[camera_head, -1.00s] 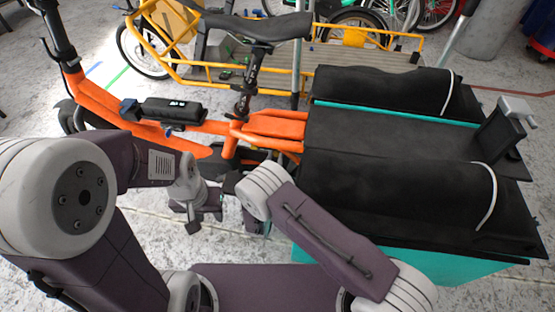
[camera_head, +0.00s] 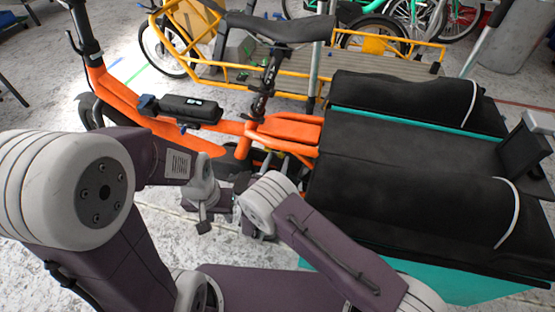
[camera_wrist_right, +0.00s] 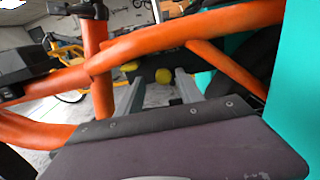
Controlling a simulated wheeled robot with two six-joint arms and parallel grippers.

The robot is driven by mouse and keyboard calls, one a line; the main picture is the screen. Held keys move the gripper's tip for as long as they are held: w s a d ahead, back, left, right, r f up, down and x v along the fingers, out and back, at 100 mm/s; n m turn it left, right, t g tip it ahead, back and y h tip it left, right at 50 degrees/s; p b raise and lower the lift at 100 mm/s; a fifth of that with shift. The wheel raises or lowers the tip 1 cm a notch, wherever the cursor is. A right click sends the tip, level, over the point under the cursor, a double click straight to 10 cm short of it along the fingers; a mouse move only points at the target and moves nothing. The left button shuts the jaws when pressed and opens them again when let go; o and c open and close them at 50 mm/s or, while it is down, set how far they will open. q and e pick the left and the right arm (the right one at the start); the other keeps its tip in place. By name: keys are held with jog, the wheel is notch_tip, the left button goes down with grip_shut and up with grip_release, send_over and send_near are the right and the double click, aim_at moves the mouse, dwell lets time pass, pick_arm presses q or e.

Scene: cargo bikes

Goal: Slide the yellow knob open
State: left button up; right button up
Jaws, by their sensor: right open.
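The round yellow knob (camera_wrist_right: 164,76) shows in the right wrist view, below the orange frame tube. A second, smaller yellow piece (camera_wrist_right: 130,67) sits left of it. My right gripper (camera_wrist_right: 156,88) is open, its two grey fingers apart with the knob in the gap between them in the picture. I cannot tell whether they touch it. In the head view my right gripper is mostly hidden behind my arm link. My left gripper (camera_head: 205,218) hangs beside the bike, apart from it; its jaws are too small to read.
The orange cargo bike (camera_head: 225,125) stands ahead, with black bags (camera_head: 420,205) and a teal box side (camera_head: 480,290) at right. Orange tubes (camera_wrist_right: 190,35) cross above and beside the right gripper. A yellow-framed bike (camera_head: 205,72) stands behind.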

jog(key=s+a+p, duration=0.1)
jog(key=s+p, duration=0.1)
jog(key=s, duration=0.6)
jog(key=shift+a+p, duration=0.3)
jog(key=shift+p, duration=0.05)
